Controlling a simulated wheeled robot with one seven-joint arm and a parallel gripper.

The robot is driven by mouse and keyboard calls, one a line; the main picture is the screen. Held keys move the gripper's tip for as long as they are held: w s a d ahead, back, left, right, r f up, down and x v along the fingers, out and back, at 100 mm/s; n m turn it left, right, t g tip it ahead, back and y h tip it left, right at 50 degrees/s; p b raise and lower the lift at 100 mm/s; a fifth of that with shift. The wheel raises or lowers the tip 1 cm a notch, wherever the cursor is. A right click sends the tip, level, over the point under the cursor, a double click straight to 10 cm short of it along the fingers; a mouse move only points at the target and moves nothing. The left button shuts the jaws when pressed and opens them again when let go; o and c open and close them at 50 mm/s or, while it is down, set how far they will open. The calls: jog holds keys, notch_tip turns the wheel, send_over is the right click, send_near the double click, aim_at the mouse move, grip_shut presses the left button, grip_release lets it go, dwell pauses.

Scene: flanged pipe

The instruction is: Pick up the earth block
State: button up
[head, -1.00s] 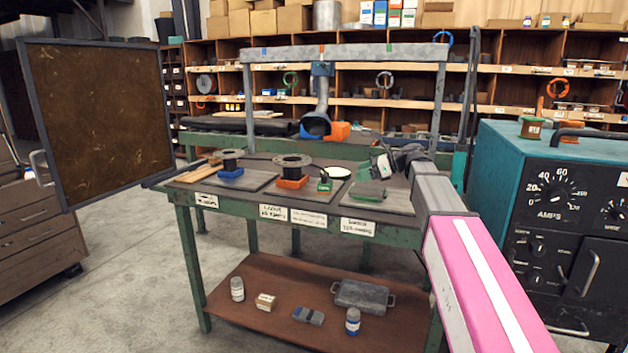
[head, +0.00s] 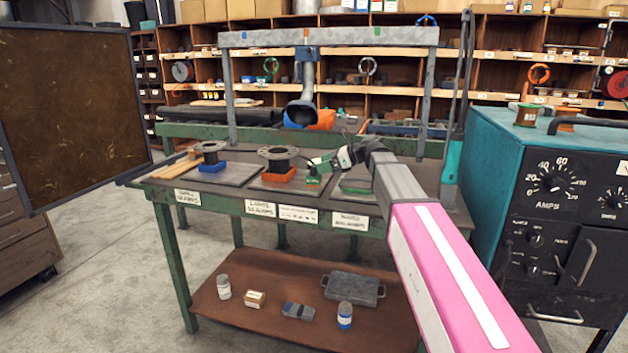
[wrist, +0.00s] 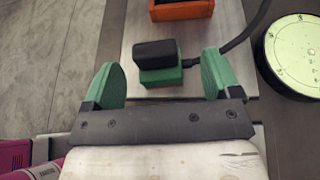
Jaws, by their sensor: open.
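The earth block is a small green block with a black top (wrist: 157,65), and a black cable leads from its right side in the wrist view. In the head view the block (head: 313,180) sits on the green bench, just right of the orange-based spool. My gripper (wrist: 161,76) is open, with its two green fingers on either side of the block and gaps on both sides. The fingertips reach about level with the block in the picture; their height above it is hard to tell. In the head view my gripper (head: 318,165) is above and beside the block, partly covering the area.
A round pale disc (wrist: 298,52) lies right of the block. A teal welding machine (head: 560,190) stands right of the bench, a dark screen (head: 75,115) left.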

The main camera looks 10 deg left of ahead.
aim_at(314, 165)
jog(key=x, duration=0.4)
jog(key=shift+s+a, duration=0.15)
jog(key=shift+s, duration=0.15)
jog(key=c, duration=1.3)
jog(key=shift+c, duration=0.2)
notch_tip(314, 165, up, 10)
